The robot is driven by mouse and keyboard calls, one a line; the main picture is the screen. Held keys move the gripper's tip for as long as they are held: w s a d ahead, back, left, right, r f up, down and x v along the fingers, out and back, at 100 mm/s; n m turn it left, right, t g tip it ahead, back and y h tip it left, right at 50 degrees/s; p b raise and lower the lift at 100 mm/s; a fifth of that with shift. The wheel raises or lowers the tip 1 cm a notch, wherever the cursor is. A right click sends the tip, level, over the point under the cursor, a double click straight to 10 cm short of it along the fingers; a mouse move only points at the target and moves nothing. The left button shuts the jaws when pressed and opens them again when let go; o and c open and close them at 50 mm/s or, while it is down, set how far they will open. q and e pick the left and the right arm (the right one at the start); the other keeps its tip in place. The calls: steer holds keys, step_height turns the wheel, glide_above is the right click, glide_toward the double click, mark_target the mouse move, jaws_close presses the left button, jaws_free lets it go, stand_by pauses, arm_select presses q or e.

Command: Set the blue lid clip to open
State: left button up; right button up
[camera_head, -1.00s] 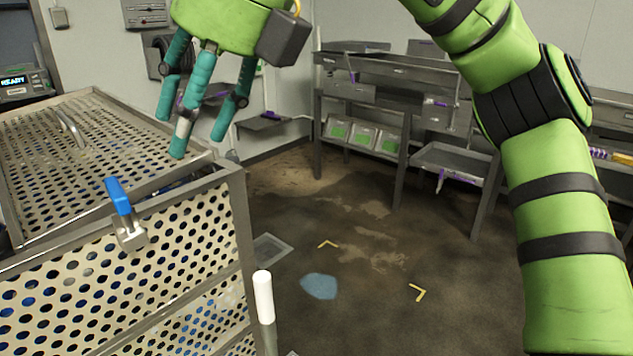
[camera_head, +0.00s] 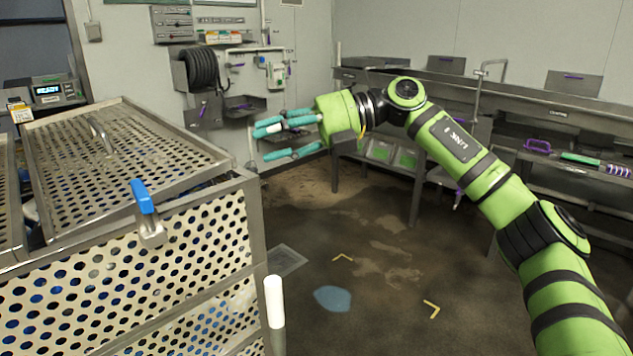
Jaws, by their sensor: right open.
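The blue lid clip (camera_head: 143,197) stands upright on a metal bracket at the front top edge of the perforated metal basket (camera_head: 150,268). The basket's perforated lid (camera_head: 112,165) lies over its top and has a bar handle. My right gripper (camera_head: 258,143) has teal fingers and is open and empty. It is beyond the basket to the right of the clip, pointing left, well apart from clip and lid. My left gripper does not show.
A steel bench with shelves (camera_head: 470,105) runs along the back and right. A hose reel (camera_head: 199,68) hangs on the wall behind my gripper. A white-topped post (camera_head: 274,300) stands at the basket's right corner.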

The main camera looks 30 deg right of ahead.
steer(key=w+d+f+m+t+h, duration=0.1)
steer(key=w+d+f+m+t, duration=0.6)
steer(key=d+f, duration=0.5)
steer(key=shift+w+d+f+m+t+h, duration=0.35)
steer(key=shift+w+f+m, duration=0.65)
steer(key=shift+w+f, duration=0.4)
